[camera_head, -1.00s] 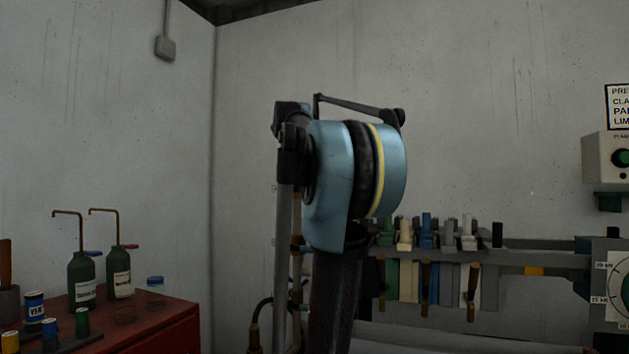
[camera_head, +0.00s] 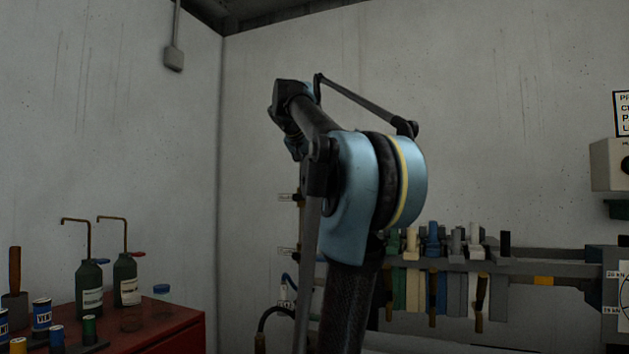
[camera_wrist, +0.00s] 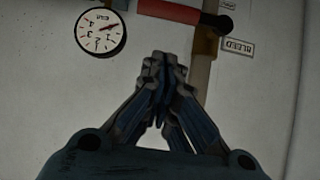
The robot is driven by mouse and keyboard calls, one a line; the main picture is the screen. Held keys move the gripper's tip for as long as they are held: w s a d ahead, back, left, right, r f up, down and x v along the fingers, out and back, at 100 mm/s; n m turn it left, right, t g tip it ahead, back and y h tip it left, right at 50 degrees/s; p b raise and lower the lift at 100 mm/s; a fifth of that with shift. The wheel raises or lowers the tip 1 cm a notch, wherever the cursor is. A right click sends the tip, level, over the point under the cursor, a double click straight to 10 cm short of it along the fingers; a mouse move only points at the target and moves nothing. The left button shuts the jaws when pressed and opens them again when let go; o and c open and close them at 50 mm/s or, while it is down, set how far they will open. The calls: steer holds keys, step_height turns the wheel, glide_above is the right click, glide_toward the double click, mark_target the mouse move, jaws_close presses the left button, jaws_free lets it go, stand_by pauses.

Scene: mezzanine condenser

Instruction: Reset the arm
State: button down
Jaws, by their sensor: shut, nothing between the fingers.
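My gripper (camera_wrist: 160,85) shows in the wrist view with its fingers closed together and nothing between them. Its tips point toward a pale surface with a round gauge and a red-handled pipe fitting. I cannot tell whether the tips touch that surface. In the head view my arm (camera_head: 385,185) stands folded at its blue joint in the middle of the picture, with a dark link reaching back to the upper left. The gripper itself is hidden in the head view.
A round gauge (camera_wrist: 101,32), a red handle (camera_wrist: 185,12) and a "BLEED" label (camera_wrist: 240,46) are close to the gripper. A red cabinet (camera_head: 170,330) with dark bottles (camera_head: 127,280) stands at left. A rail of clamps (camera_head: 530,262) runs along the back wall at right.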

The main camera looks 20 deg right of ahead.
steer(key=v, duration=0.5)
steer(key=s+a+f+n+g+y, duration=0.2)
steer(key=s+f, duration=0.7)
steer(key=f, duration=1.2)
steer(key=s+a+f+n+g+y, duration=0.2)
steer(key=s+a+f, duration=0.3)
steer(key=f, duration=1.6)
steer(key=s+a+f+n+g+y, duration=0.2)
steer(key=s+f, duration=1.1)
steer(key=f, duration=0.8)
steer(key=shift+a+f+n+g+y, duration=0.4)
steer(key=shift+a+n, duration=0.4)
steer(key=shift+n, duration=0.4)
steer(key=shift+w+f, duration=0.2)
steer(key=shift+w, duration=0.2)
